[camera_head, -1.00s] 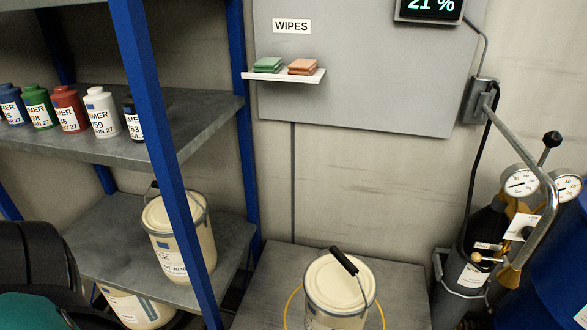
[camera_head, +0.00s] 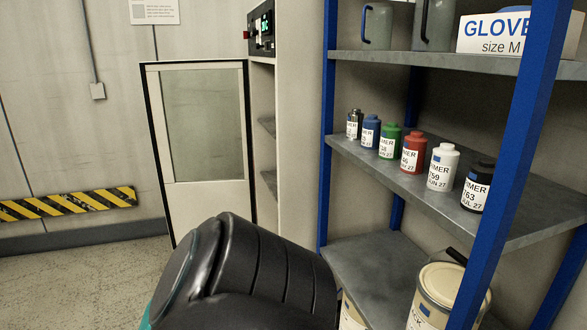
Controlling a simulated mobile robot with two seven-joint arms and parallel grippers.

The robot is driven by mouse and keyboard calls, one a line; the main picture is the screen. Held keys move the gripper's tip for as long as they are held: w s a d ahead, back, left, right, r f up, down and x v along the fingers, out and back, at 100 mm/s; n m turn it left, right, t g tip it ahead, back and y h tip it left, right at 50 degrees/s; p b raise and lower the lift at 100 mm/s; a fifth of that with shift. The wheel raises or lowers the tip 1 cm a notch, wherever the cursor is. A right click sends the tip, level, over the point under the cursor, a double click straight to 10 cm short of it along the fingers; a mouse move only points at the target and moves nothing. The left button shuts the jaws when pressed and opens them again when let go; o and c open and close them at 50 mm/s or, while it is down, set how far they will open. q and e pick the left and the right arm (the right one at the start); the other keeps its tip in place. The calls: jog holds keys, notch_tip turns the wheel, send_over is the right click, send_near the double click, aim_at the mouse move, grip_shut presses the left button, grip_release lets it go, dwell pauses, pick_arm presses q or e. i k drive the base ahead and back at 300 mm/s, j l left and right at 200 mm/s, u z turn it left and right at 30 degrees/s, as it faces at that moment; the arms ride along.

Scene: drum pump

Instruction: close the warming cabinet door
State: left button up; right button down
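The warming cabinet (camera_head: 261,133) stands left of the shelf rack, with a dark control panel with a lit display near its top. Its door (camera_head: 203,199) has a white frame and a glass pane, and it stands open, swung out to the left. The cabinet's inside shelves show through the gap at the right of the door. A dark part of my own arm covers the bottom of the door and cabinet. Neither of my grippers shows.
A blue-posted shelf rack (camera_head: 328,140) stands right of the cabinet, holding several bottles, a glove box (camera_head: 500,32) and pails (camera_head: 440,292). A yellow-black striped bar (camera_head: 68,203) runs along the left wall. The floor (camera_head: 90,275) at the left is clear.

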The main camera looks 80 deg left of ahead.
aim_at(187, 204)
jog(key=j+u, duration=0.15)
jog(key=u, duration=0.2)
jog(key=k+j+u, duration=0.1)
jog(key=u, duration=0.3)
jog(key=j+u, duration=0.6)
jog(key=j, duration=0.15)
jog(key=j+u, duration=0.25)
jog(key=j, duration=0.2)
jog(key=i+j, duration=0.1)
jog(key=j, duration=0.3)
jog(key=j+u, duration=0.1)
jog(key=j, duration=0.35)
jog(key=i+j, duration=0.15)
jog(key=j, duration=0.25)
jog(key=k, duration=0.6)
jog(key=z, duration=1.25)
jog(key=j, duration=0.85)
jog(key=k+j+z, duration=0.15)
jog(key=j, duration=0.75)
